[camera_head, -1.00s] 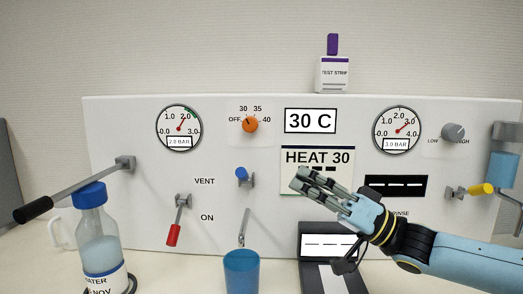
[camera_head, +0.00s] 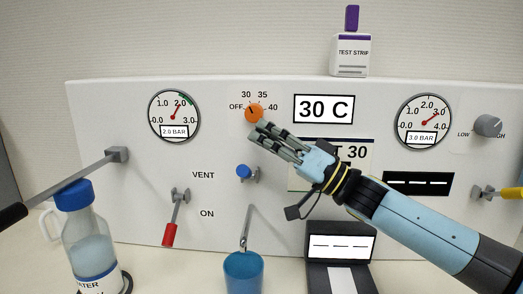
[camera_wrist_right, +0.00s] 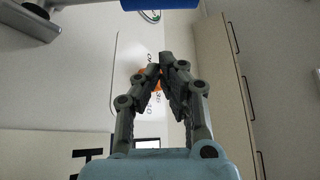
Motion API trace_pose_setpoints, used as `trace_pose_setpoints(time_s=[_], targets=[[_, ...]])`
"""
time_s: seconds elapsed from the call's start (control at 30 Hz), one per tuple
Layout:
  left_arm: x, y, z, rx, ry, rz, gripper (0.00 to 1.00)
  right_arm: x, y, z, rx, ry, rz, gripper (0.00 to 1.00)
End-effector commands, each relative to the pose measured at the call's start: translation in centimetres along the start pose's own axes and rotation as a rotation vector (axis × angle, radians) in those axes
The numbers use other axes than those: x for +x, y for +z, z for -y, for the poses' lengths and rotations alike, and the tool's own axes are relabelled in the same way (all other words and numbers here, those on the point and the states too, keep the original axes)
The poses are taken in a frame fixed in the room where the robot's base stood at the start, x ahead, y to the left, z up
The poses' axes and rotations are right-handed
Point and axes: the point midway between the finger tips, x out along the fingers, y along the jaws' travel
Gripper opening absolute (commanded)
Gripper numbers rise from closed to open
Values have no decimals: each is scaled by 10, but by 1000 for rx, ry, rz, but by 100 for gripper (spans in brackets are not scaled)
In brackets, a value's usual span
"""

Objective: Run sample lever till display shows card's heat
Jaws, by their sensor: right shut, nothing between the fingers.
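The heat card (camera_head: 303,177) on the panel is partly covered by my right arm; "T 30" shows. The white display (camera_head: 323,109) above it reads "30 C". A dark display (camera_head: 418,184) and the screen of the small black device (camera_head: 341,246) show only dashes. A small blue-tipped lever (camera_head: 244,172) sits above the spout (camera_head: 246,228), near the word VENT. No label reading "sample" is legible. My right gripper (camera_head: 262,133) is shut and empty, its tips just below the orange knob (camera_head: 254,113). The knob shows partly behind the fingers in the right wrist view (camera_wrist_right: 156,77). My left gripper is out of view.
A blue cup (camera_head: 243,272) stands below the spout. Gauges (camera_head: 174,116) and a grey knob (camera_head: 488,126) line the panel. A test strip box (camera_head: 350,57) stands on top.

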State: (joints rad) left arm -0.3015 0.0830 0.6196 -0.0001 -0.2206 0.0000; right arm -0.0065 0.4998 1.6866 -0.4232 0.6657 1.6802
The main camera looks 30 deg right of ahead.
Motion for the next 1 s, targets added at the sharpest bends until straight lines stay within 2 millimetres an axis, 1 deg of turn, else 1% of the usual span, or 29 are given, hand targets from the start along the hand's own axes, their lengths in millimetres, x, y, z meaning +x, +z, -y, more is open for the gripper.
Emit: trace_pose_setpoints(time_s=[0.03,0.1,0.2,0.3,0.73,1.0], targets=[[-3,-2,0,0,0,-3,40,-5,10,-1,7,6,0,0],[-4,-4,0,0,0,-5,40,-9,20,0,5,4,1,0],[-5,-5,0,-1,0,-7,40,-13,30,-1,3,4,2,0],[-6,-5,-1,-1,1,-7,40,-15,36,-1,2,3,2,0],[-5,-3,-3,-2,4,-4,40,-17,39,-1,-1,1,2,0],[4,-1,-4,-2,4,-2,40,-19,42,0,-46,-26,2,0]])
